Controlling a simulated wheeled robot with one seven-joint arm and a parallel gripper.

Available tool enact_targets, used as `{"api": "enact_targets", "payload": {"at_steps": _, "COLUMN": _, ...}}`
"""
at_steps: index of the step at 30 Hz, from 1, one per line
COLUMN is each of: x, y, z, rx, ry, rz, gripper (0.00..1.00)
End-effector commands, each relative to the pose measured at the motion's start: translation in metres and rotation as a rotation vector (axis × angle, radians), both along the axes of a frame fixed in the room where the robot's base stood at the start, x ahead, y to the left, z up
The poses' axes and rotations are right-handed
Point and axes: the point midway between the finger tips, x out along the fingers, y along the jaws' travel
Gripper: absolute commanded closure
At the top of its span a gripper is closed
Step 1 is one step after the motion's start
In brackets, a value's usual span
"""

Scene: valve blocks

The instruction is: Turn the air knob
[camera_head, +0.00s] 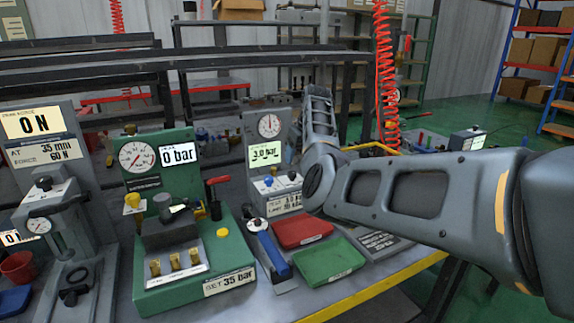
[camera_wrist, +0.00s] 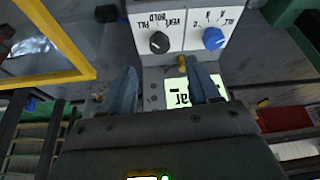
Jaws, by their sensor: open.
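A grey tester unit (camera_head: 251,128) shows a round gauge and a lit 3.0 bar display (camera_head: 264,154). In the wrist view its white panel (camera_wrist: 183,32) appears upside down, with a black knob (camera_wrist: 159,42) marked FILL, HOLD and VENT and a blue knob (camera_wrist: 213,38) with letter marks. I cannot read which knob is the air knob. The blue knob also shows in the head view (camera_head: 268,181). My gripper (camera_wrist: 164,68) is open, its two fingers apart over the display and a small brass fitting (camera_wrist: 181,65). Both knobs lie beyond the fingertips, untouched. My gripper is hidden in the head view.
A green valve stand (camera_head: 210,262) with a 0 bar display and red lever stands left. Red (camera_head: 302,229) and green (camera_head: 328,262) trays and a blue-handled tool (camera_head: 270,250) lie in front of the unit. A red coiled hose (camera_head: 385,75) hangs behind. A yellow frame (camera_wrist: 62,40) shows in the wrist view.

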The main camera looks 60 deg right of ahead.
Motion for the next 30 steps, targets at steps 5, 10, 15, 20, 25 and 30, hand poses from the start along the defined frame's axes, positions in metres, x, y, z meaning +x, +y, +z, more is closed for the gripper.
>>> {"api": "enact_targets", "payload": {"at_steps": 5, "x": 0.004, "y": -0.002, "z": -0.011, "rx": 0.002, "ry": 0.002, "rz": -0.001, "gripper": 0.39}}
{"api": "enact_targets", "payload": {"at_steps": 10, "x": 0.012, "y": -0.006, "z": -0.034, "rx": 0.004, "ry": 0.002, "rz": -0.001, "gripper": 0.39}}
{"api": "enact_targets", "payload": {"at_steps": 15, "x": 0.02, "y": -0.01, "z": -0.054, "rx": 0.002, "ry": 0.0, "rz": -0.001, "gripper": 0.39}}
{"api": "enact_targets", "payload": {"at_steps": 20, "x": 0.024, "y": -0.012, "z": -0.065, "rx": 0.001, "ry": 0.001, "rz": 0.0, "gripper": 0.39}}
{"api": "enact_targets", "payload": {"at_steps": 25, "x": 0.027, "y": -0.012, "z": -0.071, "rx": 0.001, "ry": 0.0, "rz": 0.0, "gripper": 0.39}}
{"api": "enact_targets", "payload": {"at_steps": 30, "x": 0.027, "y": -0.012, "z": -0.072, "rx": 0.0, "ry": 0.0, "rz": 0.0, "gripper": 0.39}}
